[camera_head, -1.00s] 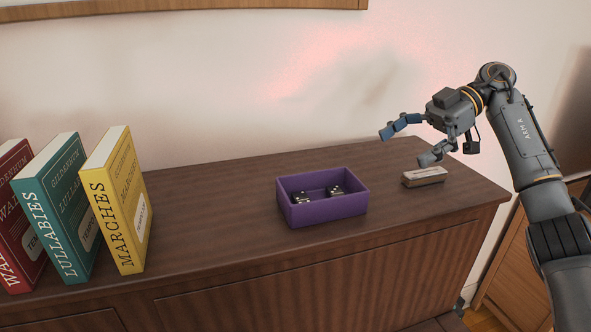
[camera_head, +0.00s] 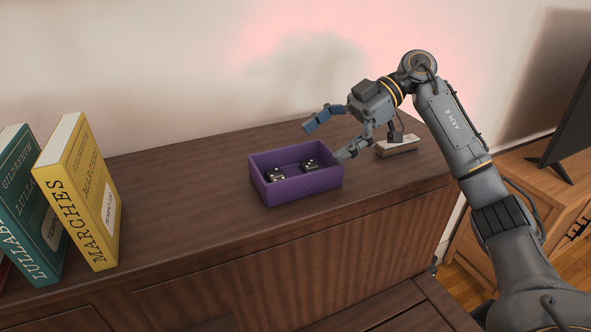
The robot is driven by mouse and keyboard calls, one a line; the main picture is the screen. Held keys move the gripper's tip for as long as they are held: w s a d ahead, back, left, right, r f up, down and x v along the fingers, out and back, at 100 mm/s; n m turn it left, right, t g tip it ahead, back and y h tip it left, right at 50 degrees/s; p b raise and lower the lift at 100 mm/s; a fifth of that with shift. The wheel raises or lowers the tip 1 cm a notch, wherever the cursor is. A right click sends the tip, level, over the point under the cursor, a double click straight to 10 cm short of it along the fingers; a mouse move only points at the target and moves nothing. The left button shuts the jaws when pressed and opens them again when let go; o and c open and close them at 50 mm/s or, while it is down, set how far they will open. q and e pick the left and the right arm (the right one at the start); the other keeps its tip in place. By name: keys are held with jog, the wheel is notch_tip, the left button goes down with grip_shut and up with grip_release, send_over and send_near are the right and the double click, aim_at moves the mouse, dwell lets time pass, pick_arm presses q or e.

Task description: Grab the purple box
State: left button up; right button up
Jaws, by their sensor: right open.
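The purple box (camera_head: 300,186) is an open-topped tray on the dark wooden cabinet top (camera_head: 190,190). Two black dice with white dots (camera_head: 275,174) lie inside it. My right gripper (camera_head: 328,138) is open and empty, with its fingers pointing left. It is above and near the box's right side; one fingertip overlaps the box's right rim in the picture, and I cannot tell whether it touches. My left gripper is not in view.
Yellow (camera_head: 82,195) and teal (camera_head: 25,210) books stand upright at the left. A small wood-and-grey block (camera_head: 398,146) lies behind my right gripper, partly hidden. The cabinet top between books and box is clear. A wall (camera_head: 150,80) rises behind.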

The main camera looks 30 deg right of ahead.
aim_at(306, 169)
jog(key=shift+p+x, duration=0.5)
jog(key=shift+x, duration=1.4)
jog(key=shift+r, duration=0.1)
jog(key=c, duration=0.9)
jog(key=shift+r, duration=0.1)
